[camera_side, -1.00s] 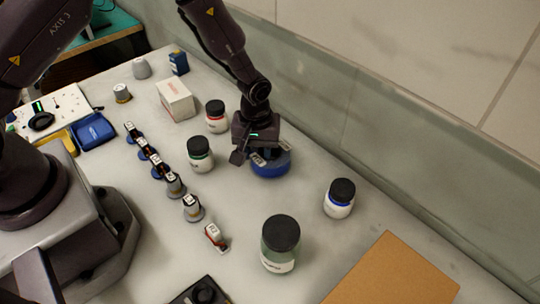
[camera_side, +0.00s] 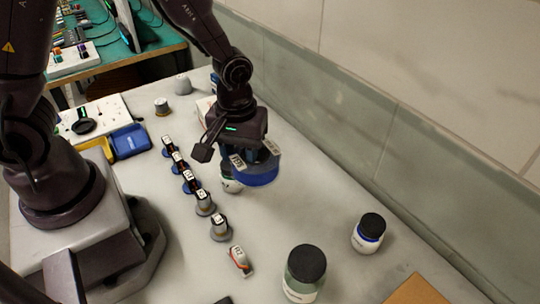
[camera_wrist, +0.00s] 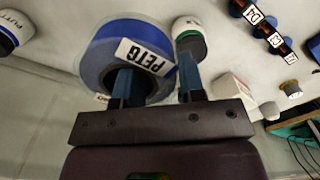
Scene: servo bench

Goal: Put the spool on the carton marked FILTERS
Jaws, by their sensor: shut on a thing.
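The blue spool (camera_side: 252,176), with a white label that reads PETG in the wrist view (camera_wrist: 100,50), is held clear of the bench. My gripper (camera_side: 258,152) is shut on its rim; in the wrist view one finger goes into the spool's hole and the other is outside the rim. A white carton (camera_side: 204,106) is mostly hidden behind my arm. It also shows in the wrist view (camera_wrist: 232,92), right of my fingers, but its writing is too small to read. I cannot tell whether it says FILTERS.
A dark-lidded jar (camera_side: 304,272) and a blue-banded jar (camera_side: 369,234) stand nearer the front. Small labelled items (camera_side: 204,202) form a row on the left. A brown flat-topped thing (camera_side: 418,291) is at the bottom edge.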

